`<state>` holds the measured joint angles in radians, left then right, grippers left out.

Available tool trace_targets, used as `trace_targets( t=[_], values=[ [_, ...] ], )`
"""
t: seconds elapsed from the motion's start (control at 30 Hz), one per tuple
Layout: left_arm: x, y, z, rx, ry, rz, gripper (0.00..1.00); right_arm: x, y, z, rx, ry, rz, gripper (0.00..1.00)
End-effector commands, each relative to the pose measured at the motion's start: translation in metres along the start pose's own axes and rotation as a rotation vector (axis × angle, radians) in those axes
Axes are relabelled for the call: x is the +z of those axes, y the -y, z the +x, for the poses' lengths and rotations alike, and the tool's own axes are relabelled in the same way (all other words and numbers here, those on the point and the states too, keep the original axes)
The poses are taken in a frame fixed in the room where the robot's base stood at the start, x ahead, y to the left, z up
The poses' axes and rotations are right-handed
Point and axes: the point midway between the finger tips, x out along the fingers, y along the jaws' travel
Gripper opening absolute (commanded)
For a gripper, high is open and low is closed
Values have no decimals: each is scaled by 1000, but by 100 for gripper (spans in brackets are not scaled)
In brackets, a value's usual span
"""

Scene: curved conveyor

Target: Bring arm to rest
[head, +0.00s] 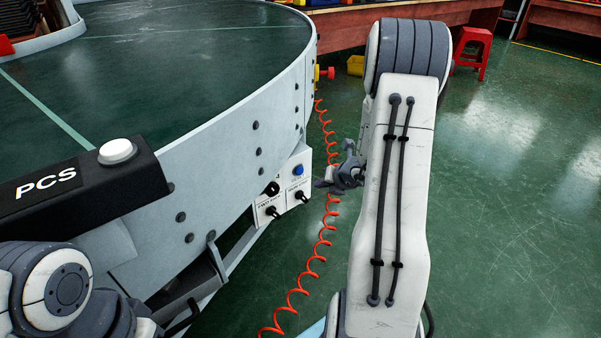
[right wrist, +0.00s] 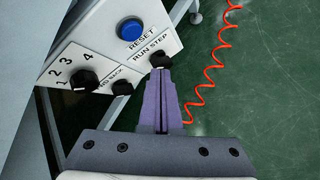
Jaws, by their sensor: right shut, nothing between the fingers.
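My right arm stands raised at the right of the head view. Its gripper (head: 338,180) shows beside the arm link, partly hidden by it, next to the control panel on the conveyor's side. In the right wrist view the gripper fingers (right wrist: 161,75) are together with nothing between them. Their tips are close to the black RUN/STEP knob (right wrist: 163,55); I cannot tell whether they touch it. My left arm (head: 60,285) shows only in part at the lower left of the head view, and its gripper is out of view.
The control panel (head: 264,212) has a blue RESET button (right wrist: 131,29) and a black numbered knob (right wrist: 82,81). The curved conveyor (head: 215,150) fills the left. A red coiled cable (head: 318,245) hangs nearby. A red stool (head: 473,50) stands behind. The floor at right is clear.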

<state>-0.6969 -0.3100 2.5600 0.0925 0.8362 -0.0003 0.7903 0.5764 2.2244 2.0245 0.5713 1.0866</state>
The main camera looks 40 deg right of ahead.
Motion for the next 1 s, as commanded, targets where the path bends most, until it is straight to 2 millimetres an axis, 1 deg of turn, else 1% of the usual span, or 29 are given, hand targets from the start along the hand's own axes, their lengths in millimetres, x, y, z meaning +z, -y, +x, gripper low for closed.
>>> trace_targets(
  t=[0.63,0.73,0.77,0.87,0.9,0.97,1.0],
  values=[
    [0,0,0,0,0,0,50,0,0,0,0,-1,0,0],
    [0,0,0,0,0,0,50,-2,-6,0,8,-12,-34,0],
    [0,0,0,0,0,0,50,-5,-11,0,16,-23,-65,0],
    [0,0,0,0,0,0,50,-22,-40,-3,66,-89,-279,0],
    [0,0,0,0,0,0,50,-33,-56,-6,98,-127,-411,0],
    [0,0,0,0,0,0,50,-53,-80,-13,156,-188,-649,0],
    [0,0,0,0,0,0,50,-68,-96,-20,201,-229,-827,0]
  ],
)
